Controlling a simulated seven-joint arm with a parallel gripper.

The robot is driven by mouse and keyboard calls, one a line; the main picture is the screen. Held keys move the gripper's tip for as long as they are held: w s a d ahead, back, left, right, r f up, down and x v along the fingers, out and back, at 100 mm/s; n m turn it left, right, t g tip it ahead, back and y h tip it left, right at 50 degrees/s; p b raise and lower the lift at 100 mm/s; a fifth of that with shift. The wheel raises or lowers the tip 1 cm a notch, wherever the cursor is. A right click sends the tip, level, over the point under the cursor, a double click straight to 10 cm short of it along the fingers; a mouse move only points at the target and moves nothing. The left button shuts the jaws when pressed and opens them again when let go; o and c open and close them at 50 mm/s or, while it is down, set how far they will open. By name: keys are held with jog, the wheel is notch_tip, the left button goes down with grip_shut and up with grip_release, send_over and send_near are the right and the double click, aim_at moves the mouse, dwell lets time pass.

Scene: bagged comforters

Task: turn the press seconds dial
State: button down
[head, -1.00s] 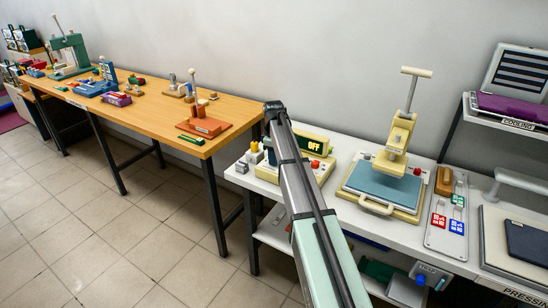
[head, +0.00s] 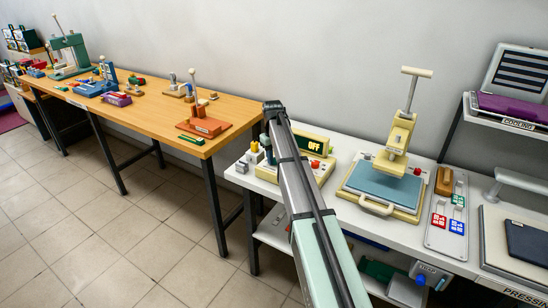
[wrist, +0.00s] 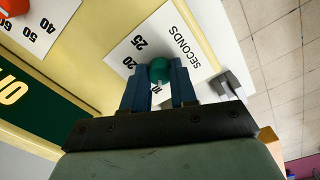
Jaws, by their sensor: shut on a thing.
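The dial belongs to a cream control box (head: 326,171), which shows a lit OFF display (head: 314,146) in the head view. In that view my arm hides the dial and most of my gripper.
A red knob (head: 315,164) with its own number scale sits on the same box. A grey block (wrist: 229,85) is close to the right finger. The cream heat press (head: 396,145) stands to the right on the white bench. A wooden table (head: 150,115) is to the left.

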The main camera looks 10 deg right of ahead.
jog(key=m, duration=0.5)
jog(key=shift+m, duration=0.3)
jog(key=m, duration=0.4)
jog(key=shift+m, duration=0.4)
jog(key=c, duration=0.9)
grip_release()
jog(key=shift+r, duration=0.1)
jog(key=r, duration=1.3)
jog(key=shift+w+a+r, duration=0.15)
jog(key=shift+a+r, duration=0.05)
jog(key=shift+r, duration=0.1)
